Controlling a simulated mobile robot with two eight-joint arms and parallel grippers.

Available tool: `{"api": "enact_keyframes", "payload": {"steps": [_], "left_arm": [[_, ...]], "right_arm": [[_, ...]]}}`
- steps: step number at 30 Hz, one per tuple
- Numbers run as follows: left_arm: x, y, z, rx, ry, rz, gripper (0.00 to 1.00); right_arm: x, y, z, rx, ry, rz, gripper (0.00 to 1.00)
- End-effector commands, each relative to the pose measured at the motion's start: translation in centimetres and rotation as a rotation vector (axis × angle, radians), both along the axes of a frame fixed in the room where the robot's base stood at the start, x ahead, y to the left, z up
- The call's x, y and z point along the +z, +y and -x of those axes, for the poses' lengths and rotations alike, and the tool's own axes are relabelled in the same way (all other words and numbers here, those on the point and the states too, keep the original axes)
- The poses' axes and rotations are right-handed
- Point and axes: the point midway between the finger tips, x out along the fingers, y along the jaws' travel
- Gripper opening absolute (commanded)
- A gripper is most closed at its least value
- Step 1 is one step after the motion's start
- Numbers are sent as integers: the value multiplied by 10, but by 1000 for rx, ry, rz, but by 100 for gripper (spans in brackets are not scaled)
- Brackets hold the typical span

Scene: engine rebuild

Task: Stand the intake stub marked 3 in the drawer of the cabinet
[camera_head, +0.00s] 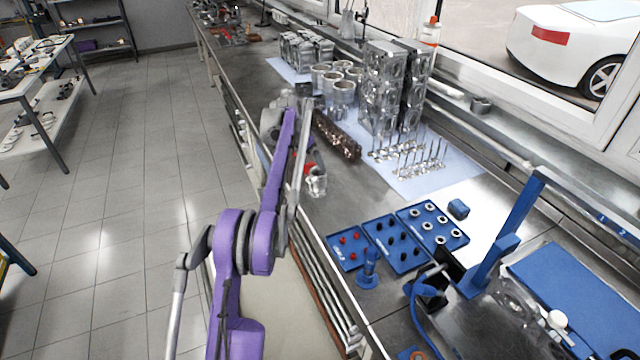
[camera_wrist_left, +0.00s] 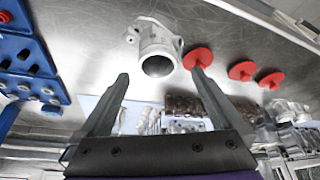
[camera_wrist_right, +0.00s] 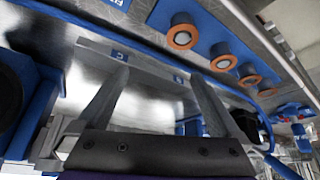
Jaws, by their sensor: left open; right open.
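A silver intake stub (camera_head: 317,183) stands near the front edge of the bench. It also shows in the left wrist view (camera_wrist_left: 157,48), with its round opening toward the camera; I cannot read a mark on it. My left gripper (camera_wrist_left: 160,76) is open and empty, and the stub lies beyond its fingertips, apart from them. In the head view the purple left arm reaches along the bench front. A pale flat surface (camera_head: 288,310) below the bench edge looks like an open drawer, partly hidden by my arm. My right gripper (camera_wrist_right: 158,82) is open and empty.
Red discs (camera_wrist_left: 197,57) lie beside the stub. Blue trays (camera_head: 393,243) of small parts and a blue stand (camera_head: 505,245) are to the right. A dark camshaft-like part (camera_head: 337,133), cylinders and engine heads (camera_head: 383,85) stand further back. Orange-ringed parts (camera_wrist_right: 183,37) show in the right wrist view.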

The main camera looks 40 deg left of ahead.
Motion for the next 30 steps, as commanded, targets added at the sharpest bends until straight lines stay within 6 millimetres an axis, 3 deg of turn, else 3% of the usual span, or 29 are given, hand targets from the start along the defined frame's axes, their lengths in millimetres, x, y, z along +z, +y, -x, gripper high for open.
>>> {"api": "enact_keyframes", "payload": {"steps": [16, 23, 30], "left_arm": [[-58, -6, -26, -1, -1, -1, 100], [-62, -6, -27, 0, -1, -1, 100], [-62, -6, -27, 0, -1, -1, 60]], "right_arm": [[2, 0, -1, 0, -1, 0, 100], [2, 0, -1, 0, -1, 0, 100], [1, 0, -1, 0, -1, 0, 100]]}}
